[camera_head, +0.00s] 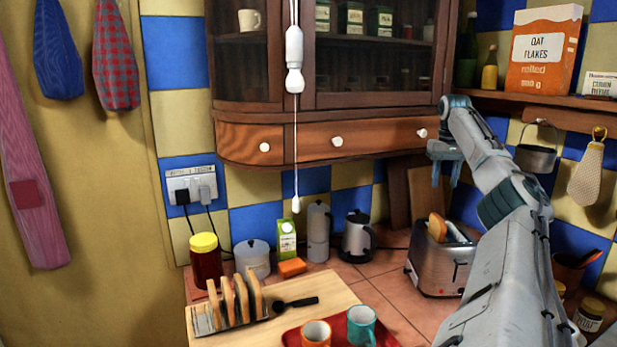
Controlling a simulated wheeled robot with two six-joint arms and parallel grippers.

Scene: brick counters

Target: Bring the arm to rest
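My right arm comes in from the lower right and reaches up toward the wall cabinet. My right gripper (445,172) hangs at its end, fingers pointing down with a gap between them. It is open and empty. It is in the air in front of the cabinet's right end, above the toaster (439,265), and appears to touch nothing. My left arm and gripper are not in view.
A wooden cabinet (370,140) hangs close behind the gripper. A shelf (540,98) holds oat flakes (544,60). Below are a toast rack (230,305), a red tray (300,338) with two mugs, and a kettle (356,240). A pull cord (295,130) hangs in front.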

